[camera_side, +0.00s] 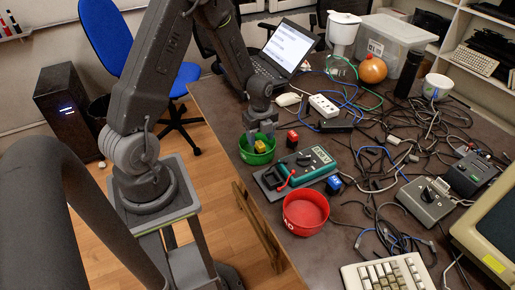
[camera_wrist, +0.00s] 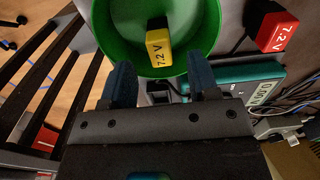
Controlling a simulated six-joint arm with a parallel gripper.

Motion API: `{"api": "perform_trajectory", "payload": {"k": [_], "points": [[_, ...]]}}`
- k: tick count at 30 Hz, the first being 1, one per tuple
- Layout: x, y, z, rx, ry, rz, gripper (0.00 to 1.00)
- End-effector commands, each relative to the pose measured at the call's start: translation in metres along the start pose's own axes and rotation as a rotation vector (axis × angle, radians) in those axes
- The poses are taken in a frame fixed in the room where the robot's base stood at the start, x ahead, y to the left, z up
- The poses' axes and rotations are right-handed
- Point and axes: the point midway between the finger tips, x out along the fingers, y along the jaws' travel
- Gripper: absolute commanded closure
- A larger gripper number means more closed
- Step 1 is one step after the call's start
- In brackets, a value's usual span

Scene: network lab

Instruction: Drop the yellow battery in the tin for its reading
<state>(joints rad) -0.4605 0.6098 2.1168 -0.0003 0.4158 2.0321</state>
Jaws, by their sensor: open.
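The yellow battery (camera_side: 260,147), marked 7.2 V, is inside the green tin (camera_side: 256,159). In the wrist view the yellow battery (camera_wrist: 159,42) stands out against the inside of the green tin (camera_wrist: 122,45), near the wall closest to my fingers. My gripper (camera_side: 259,131) is just above the green tin. In the wrist view its two dark fingers (camera_wrist: 163,78) are apart with nothing between them. A red tin (camera_side: 299,229) with partly visible white lettering stands nearer the camera.
A red battery (camera_side: 292,139) stands right of the green tin, and a blue battery (camera_side: 333,184) beside the meter. Tangled cables (camera_side: 400,140) cover the table's right. A laptop (camera_side: 284,50) is behind, and a keyboard (camera_side: 388,274) at the front. The table's left edge is close to the tins.

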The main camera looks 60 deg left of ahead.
Motion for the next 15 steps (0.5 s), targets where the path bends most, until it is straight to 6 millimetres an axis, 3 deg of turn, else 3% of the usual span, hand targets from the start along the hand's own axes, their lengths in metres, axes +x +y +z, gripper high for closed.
{"api": "perform_trajectory", "payload": {"k": [15], "points": [[-0.106, 0.0, 0.0, 0.0, -0.002, -0.004, 0.45]]}}
